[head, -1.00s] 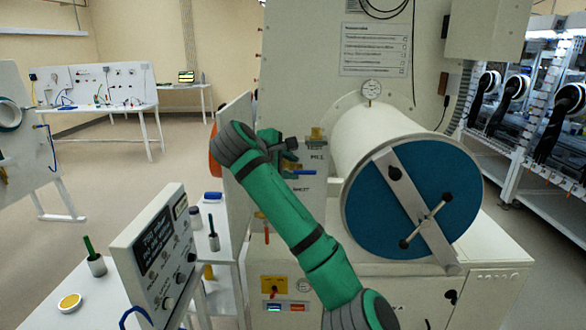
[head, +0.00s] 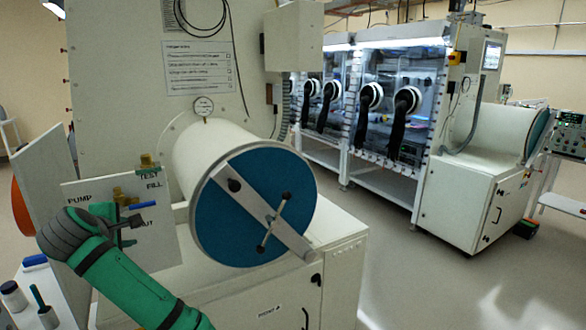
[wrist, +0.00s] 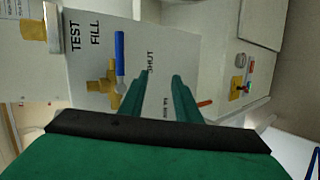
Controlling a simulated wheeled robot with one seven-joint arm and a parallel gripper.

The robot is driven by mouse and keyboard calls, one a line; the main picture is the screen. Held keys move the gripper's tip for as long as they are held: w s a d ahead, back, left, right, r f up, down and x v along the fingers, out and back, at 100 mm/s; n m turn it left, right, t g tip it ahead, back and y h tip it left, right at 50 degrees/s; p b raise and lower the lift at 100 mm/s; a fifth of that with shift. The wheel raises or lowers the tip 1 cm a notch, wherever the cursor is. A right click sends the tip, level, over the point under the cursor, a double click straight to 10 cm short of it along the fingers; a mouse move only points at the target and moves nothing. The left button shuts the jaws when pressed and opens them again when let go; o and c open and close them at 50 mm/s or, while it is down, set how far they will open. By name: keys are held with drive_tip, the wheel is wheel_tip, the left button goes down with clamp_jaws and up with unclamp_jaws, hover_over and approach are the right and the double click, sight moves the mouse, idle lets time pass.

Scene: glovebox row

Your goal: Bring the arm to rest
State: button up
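My gripper (head: 140,222) is at lower left in the head view, at the end of my green arm, in front of a white valve panel (head: 165,235). In the wrist view its two green fingers stand apart, so the gripper (wrist: 159,84) is open, with only the panel face showing between the tips. A brass valve (wrist: 103,86) with a blue handle (wrist: 120,54) is just left of the fingers in that view. The blue handle also shows in the head view (head: 143,206), just above my gripper. I cannot tell whether the fingers touch the panel.
A white cylinder chamber with a blue round door (head: 245,228) and a crossbar stands right of the panel. Glovebox cabinets (head: 400,100) line the back right. The floor (head: 430,275) at right is clear.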

drive_tip(key=s+d+f+m+g+y, duration=0.1)
drive_tip(key=s+f+m+y, duration=0.1)
drive_tip(key=f, duration=0.9)
drive_tip(key=s+d+f+m+y, duration=0.1)
drive_tip(key=s+f+m+y, duration=0.15)
drive_tip(key=f, duration=0.95)
drive_tip(key=s+d+f+m+t, duration=0.2)
drive_tip(key=s+d+f+m, duration=0.5)
drive_tip(key=s+d+f, duration=0.6)
drive_tip(key=s+d+f+m+t+h, duration=0.2)
drive_tip(key=s+d+f+m+h, duration=0.3)
drive_tip(key=s+d, duration=1)
drive_tip(key=s+d+r+m+h, duration=0.1)
drive_tip(key=s+d+r+m, duration=0.1)
drive_tip(key=s+d, duration=0.5)
drive_tip(key=s+d+r+m+t+h, duration=0.1)
drive_tip(key=s+d+r+m, duration=0.2)
drive_tip(key=s, duration=0.8)
drive_tip(key=d+r, duration=0.2)
drive_tip(key=d, duration=0.1)
drive_tip(key=shift+s+d, duration=0.3)
drive_tip(key=shift+d, duration=0.05)
drive_tip(key=shift+s, duration=0.1)
